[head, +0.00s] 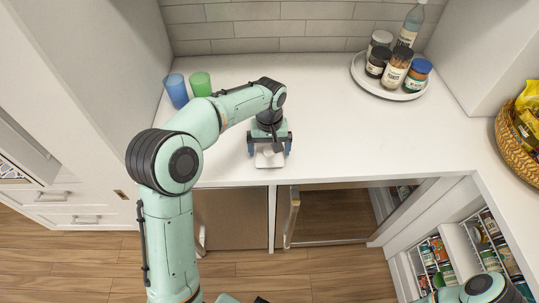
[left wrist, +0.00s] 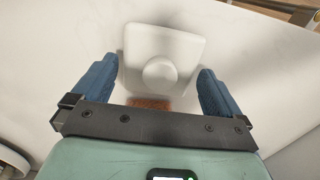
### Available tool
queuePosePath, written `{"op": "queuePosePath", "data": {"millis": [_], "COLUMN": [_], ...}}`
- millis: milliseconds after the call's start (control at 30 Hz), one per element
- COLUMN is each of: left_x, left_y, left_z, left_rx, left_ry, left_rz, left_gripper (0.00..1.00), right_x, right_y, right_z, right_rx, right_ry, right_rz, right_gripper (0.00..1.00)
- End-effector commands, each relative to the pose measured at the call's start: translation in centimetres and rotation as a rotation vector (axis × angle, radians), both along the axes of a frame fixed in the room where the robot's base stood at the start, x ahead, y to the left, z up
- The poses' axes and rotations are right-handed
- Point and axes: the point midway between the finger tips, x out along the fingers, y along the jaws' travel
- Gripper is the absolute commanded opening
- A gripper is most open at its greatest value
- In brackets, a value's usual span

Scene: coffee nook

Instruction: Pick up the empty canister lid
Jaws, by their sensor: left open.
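The white canister lid (head: 268,161) lies near the front edge of the white counter in the head view. In the left wrist view the lid (left wrist: 148,42) is a rounded square plate with a round knob (left wrist: 160,74) on it. My left gripper (head: 269,150) points down over the lid and is open. Its two blue fingers (left wrist: 158,70) stand on either side of the knob, with gaps between them and it. Nothing is held. In the head view the gripper partly hides the lid. My right gripper is out of view; only part of my right arm shows at bottom right.
A blue cup (head: 175,90) and a green cup (head: 200,84) stand at the back left. A round white tray (head: 358,72) holds several jars and a bottle at the back right. A woven basket (head: 515,147) sits at the far right. The counter's middle is clear.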

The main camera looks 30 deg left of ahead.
Motion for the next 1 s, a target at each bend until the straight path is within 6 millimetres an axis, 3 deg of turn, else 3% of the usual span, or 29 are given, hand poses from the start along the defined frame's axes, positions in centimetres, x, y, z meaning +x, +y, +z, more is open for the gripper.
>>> {"op": "queuePosePath", "data": {"millis": [100, 367, 500, 833, 1000], "left_x": [0.0, 0.0, 0.0, 0.0, 0.1], "left_y": [0.0, -0.1, 0.0, -0.1, 0.0], "left_z": [-1.4, -1.6, -1.6, -1.4, -0.1], "left_rx": [-0.001, 0.000, 0.000, 0.000, 0.000], "left_ry": [0.001, -0.001, -0.001, -0.001, -0.004], "left_rz": [-0.001, -0.001, -0.001, -0.001, -0.001], "left_gripper": [1.00, 1.00, 0.62, 0.62, 0.62], "right_x": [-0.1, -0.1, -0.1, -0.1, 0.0], "right_y": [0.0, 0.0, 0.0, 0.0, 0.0], "right_z": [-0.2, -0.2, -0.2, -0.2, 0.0], "right_rx": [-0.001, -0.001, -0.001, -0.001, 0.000], "right_ry": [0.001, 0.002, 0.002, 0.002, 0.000], "right_rz": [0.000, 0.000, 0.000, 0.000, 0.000], "right_gripper": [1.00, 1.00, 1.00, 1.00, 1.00]}}
